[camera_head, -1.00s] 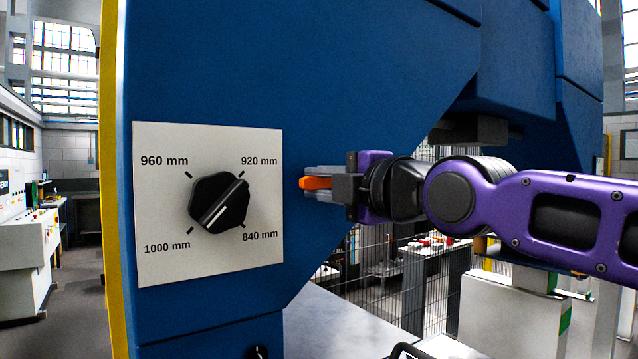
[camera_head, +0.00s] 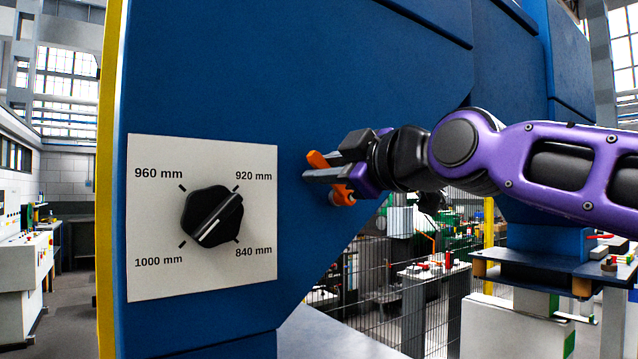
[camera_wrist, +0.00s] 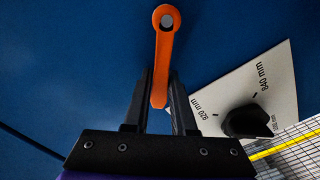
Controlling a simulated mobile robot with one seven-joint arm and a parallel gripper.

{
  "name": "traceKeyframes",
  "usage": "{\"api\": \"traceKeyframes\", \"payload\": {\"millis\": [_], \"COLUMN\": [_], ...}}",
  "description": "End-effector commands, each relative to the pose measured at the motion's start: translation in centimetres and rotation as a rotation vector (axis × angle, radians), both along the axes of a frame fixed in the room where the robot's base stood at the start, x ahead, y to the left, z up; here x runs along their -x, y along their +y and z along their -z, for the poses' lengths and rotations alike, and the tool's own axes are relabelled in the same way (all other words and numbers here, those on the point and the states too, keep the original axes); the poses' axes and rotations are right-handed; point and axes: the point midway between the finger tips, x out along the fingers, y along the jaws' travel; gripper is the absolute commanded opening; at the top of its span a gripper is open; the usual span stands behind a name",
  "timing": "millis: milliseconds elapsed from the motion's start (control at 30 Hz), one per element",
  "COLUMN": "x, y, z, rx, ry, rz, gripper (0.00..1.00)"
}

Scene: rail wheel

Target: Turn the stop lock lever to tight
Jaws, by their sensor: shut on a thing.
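The orange stop lock lever (camera_wrist: 163,60) is on the blue machine face, with its round pivot end at the top of the wrist view. Its long arm reaches down between the fingers of my gripper (camera_wrist: 161,82), which is shut on it. In the head view, my gripper (camera_head: 318,169) is at the blue face, right of the white dial plate. Orange parts of the lever (camera_head: 317,160) show above and below the fingers there, and its middle is hidden by them. No tight or loose marking shows beside the lever.
A white plate (camera_head: 146,222) with a black knob (camera_head: 212,216) and millimetre markings is left of my gripper. The blue machine body (camera_head: 230,60) fills the background around it. A wire fence (camera_head: 385,320) and workbenches stand behind at the right.

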Motion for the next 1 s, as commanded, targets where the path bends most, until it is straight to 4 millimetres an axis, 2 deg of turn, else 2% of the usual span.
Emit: {"api": "traceKeyframes", "payload": {"millis": [600,1000], "x": [-1.7,-2.6], "y": [-2.6,-3.9], "z": [-2.1,-2.4], "rx": [-0.474,-0.665], "ry": [0.315,0.443], "rz": [0.001,0.0], "gripper": [0.0,0.0]}}
